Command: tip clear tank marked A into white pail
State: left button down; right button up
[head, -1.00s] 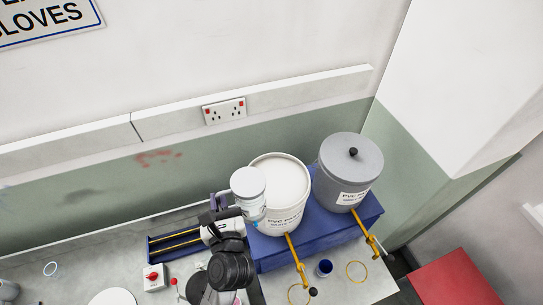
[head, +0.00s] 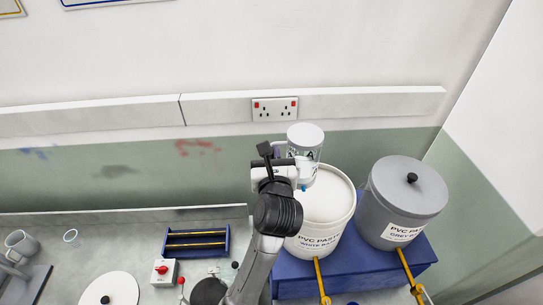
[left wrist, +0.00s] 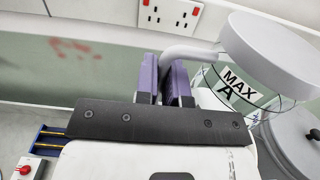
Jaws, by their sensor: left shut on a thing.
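The clear tank marked A (head: 305,147) has a pale round top and looks about upright in the head view. It stands over the back left rim of the white pail (head: 322,222), apparently raised above it. In the left wrist view the tank (left wrist: 238,92) shows "MAX A" on its side and a pale handle. My left gripper (head: 288,160) is shut on this handle, and its purple fingers (left wrist: 170,80) show in the left wrist view. The white pail has a plain white top; I cannot tell whether that is paste or a lid. My right gripper is out of view.
A grey lidded pail (head: 408,205) stands right of the white one on a blue stand (head: 350,277) with yellow taps (head: 319,275). A blue rack (head: 196,242), a red-knobbed switch box (head: 163,272) and a white disc (head: 110,290) lie on the bench. The wall is behind.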

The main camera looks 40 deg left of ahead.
pick_arm(q)
notch_tip(320, 180, down, 2)
jog(key=shift+b, duration=0.7)
jog(key=r+m+p, duration=0.1)
jog(key=p, duration=0.1)
jog(key=r+m+p, duration=0.1)
jog(key=p, duration=0.1)
jog(key=s+a+r+m+p, duration=0.1)
jog(key=m+p, duration=0.1)
jog(key=p, duration=0.1)
jog(key=shift+r, duration=0.2)
jog(key=shift+r+m+p, duration=0.35)
jog(key=shift+m+p, duration=0.45)
jog(key=shift+p, duration=0.6)
dwell(0.5)
jog(key=shift+d+r+m+p, duration=0.1)
jog(key=shift+m+p, duration=0.9)
jog(key=shift+p, duration=0.6)
dwell(1.8)
dwell(1.0)
